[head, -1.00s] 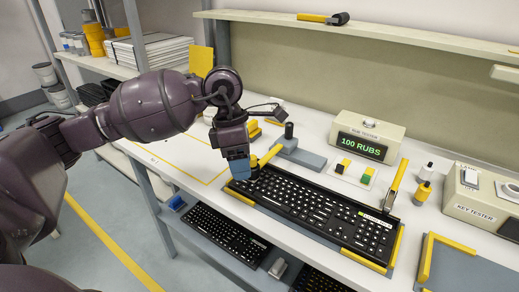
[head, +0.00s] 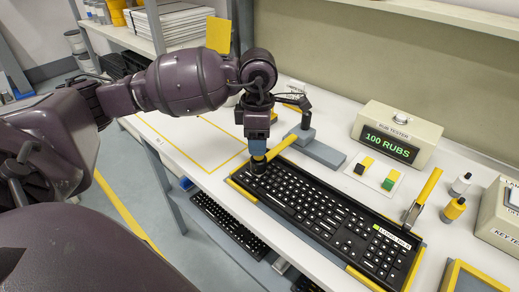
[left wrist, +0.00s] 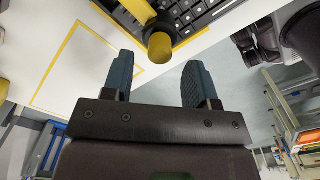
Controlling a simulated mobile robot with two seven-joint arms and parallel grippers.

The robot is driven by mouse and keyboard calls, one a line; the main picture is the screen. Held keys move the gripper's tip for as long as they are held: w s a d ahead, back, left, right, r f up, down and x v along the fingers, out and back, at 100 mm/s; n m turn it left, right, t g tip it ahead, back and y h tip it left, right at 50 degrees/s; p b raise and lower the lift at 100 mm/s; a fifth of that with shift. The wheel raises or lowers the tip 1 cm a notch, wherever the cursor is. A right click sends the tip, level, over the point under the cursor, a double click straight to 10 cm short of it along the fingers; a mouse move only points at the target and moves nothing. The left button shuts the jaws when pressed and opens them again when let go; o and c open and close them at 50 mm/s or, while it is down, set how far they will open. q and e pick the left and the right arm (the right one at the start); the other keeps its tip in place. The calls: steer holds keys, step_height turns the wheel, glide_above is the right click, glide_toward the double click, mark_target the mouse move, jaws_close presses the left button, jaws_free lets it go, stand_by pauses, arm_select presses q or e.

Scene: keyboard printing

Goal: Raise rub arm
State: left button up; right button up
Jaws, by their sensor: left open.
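The rub arm (head: 285,141) is a yellow bar running from a dark post on a grey base to the left end of the black keyboard (head: 330,205). A dark round tip (head: 258,165) is at its low end, over the keyboard's far left corner. My left gripper (head: 257,148), with blue fingers, is at that low end and partly hides it. In the left wrist view, the fingers (left wrist: 158,72) are apart, and the arm's yellow round end (left wrist: 160,47) shows between and beyond them. Whether they touch it cannot be told. My right gripper is out of view.
The rub tester box (head: 398,135) reads "100 RUBS" behind the keyboard. An upright yellow lever (head: 424,194) and small bottles (head: 454,208) stand at right. The yellow-outlined area (head: 192,140) at left is clear.

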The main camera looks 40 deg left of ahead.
arm_select(q)
steer(key=shift+f, duration=1.7)
jaws_close()
